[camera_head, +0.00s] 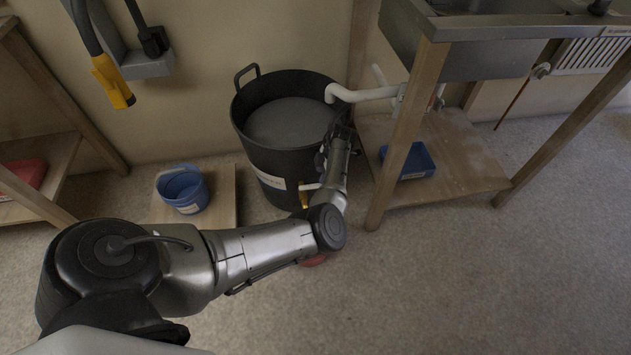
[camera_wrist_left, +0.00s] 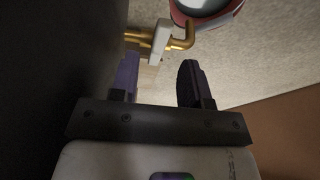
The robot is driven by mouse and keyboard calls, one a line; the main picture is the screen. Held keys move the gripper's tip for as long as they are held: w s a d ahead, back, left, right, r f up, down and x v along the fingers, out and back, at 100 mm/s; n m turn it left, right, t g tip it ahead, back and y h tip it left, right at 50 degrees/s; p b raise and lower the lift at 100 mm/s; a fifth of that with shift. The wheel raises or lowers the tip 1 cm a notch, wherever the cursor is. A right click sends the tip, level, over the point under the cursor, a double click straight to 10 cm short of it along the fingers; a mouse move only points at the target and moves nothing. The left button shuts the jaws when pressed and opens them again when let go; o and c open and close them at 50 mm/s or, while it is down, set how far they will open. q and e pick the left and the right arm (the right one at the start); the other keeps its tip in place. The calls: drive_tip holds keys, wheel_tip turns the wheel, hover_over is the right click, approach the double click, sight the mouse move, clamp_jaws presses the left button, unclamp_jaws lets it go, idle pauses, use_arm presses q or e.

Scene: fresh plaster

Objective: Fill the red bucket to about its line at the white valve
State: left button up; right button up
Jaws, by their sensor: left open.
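The red bucket (camera_wrist_left: 207,12) shows at the top edge of the left wrist view, under the brass spout, with a pale grey inside; its line and level cannot be read. In the head view my arm covers most of it, leaving a red sliver (camera_head: 314,261). The white valve handle (camera_wrist_left: 160,40) sits on a brass tap (camera_wrist_left: 183,43); it also shows low on the black tub in the head view (camera_head: 310,187). My left gripper (camera_wrist_left: 158,70) is open, its fingers just short of the handle and either side of it. It shows beside the tub (camera_head: 323,160).
The black tub (camera_head: 262,158) holds grey liquid under a white pipe (camera_head: 365,94) from the sink stand. A blue bucket (camera_head: 183,188) stands on a board at left. A blue tray (camera_head: 410,161) lies on the stand's shelf. The floor at right is clear.

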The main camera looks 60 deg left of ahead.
use_arm(q)
drive_tip(key=p+v, duration=0.3)
drive_tip(key=v, duration=0.3)
drive_tip(key=shift+r, duration=0.15)
idle(0.5)
